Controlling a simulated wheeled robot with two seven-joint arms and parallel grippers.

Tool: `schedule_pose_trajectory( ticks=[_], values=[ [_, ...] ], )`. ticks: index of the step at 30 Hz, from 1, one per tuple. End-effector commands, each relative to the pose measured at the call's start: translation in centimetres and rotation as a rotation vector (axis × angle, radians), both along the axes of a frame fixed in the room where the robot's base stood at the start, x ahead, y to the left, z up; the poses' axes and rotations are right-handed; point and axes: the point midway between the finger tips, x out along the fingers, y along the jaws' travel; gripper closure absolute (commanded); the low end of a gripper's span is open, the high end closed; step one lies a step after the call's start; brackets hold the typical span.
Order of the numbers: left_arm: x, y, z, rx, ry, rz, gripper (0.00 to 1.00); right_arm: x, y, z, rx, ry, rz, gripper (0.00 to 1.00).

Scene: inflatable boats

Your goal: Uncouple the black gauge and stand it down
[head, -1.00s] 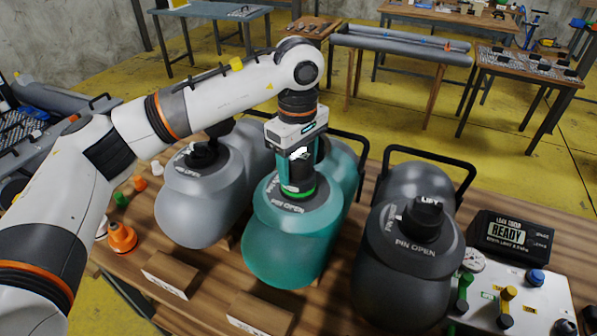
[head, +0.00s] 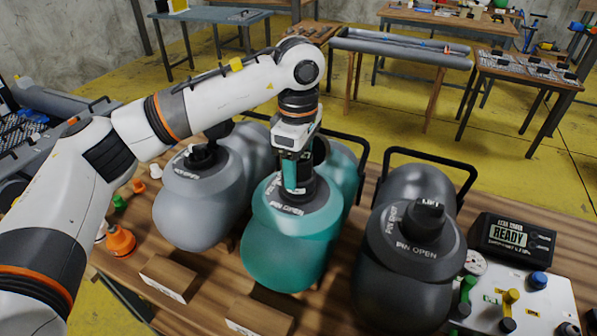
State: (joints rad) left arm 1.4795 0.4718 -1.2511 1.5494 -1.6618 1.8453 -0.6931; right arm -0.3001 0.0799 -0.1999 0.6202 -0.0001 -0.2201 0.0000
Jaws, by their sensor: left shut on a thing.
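My left gripper (head: 292,172) points down at the top of the teal boat tube (head: 285,250). It is shut on a dark upright piece, which I take to be the black gauge (head: 303,187), standing over the tube's dark valve collar. The fingers hide most of the piece, and I cannot tell whether it is still coupled. My right gripper is not in view.
A grey tube (head: 195,215) stands to the left and a black tube (head: 405,285) to the right, each with a black valve top. A leak-check box (head: 512,240) reads READY beside a control panel (head: 535,300). An orange cone (head: 121,240) and small caps sit at left.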

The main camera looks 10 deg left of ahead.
Motion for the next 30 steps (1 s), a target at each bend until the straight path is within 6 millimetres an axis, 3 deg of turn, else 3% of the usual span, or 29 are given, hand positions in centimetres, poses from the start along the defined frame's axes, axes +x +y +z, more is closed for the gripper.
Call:
schedule_pose_trajectory(
  ticks=[30],
  values=[
    [0.0, 0.0, 1.4, 0.0, 0.0, -0.001, 0.68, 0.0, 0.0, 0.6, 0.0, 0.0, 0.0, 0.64]
  ],
)
